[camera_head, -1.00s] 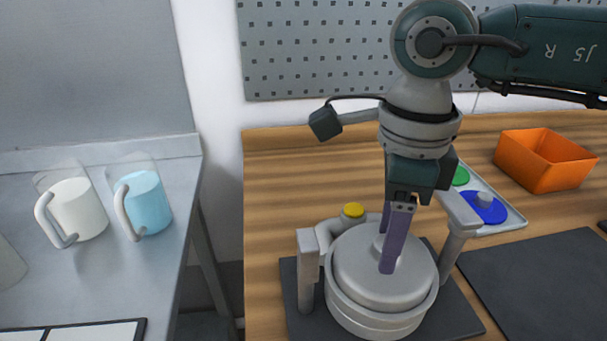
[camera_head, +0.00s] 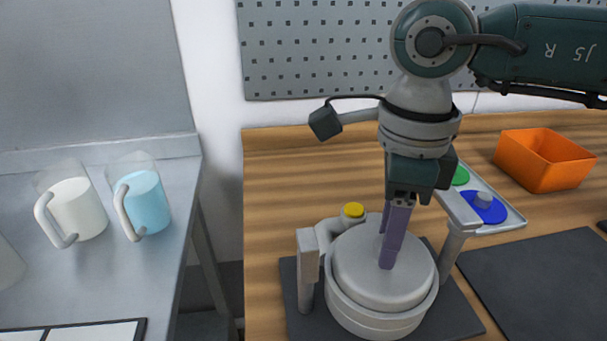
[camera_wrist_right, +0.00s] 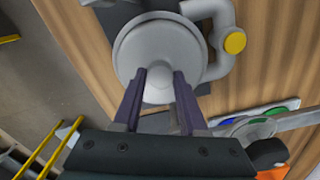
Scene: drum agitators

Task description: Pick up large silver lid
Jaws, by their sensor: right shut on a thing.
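The large silver lid (camera_head: 368,262) sits on top of the round grey drum (camera_head: 372,322) on a dark mat. My right gripper (camera_head: 388,250) comes down from above with its purple fingers around the lid's central knob, and it is shut on the knob. In the right wrist view the lid (camera_wrist_right: 140,45) lies beneath my fingers, and the knob (camera_wrist_right: 158,88) is between the fingertips. The lid looks level and still rests on the drum. My left gripper is not in view.
Two posts stand beside the drum, and a pipe with a yellow cap (camera_head: 353,210) is behind it. A tray with green and blue lids (camera_head: 486,208) and an orange bin (camera_head: 543,160) are to the right. Jugs of white (camera_head: 76,210) and blue (camera_head: 146,203) liquid stand on the left table.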

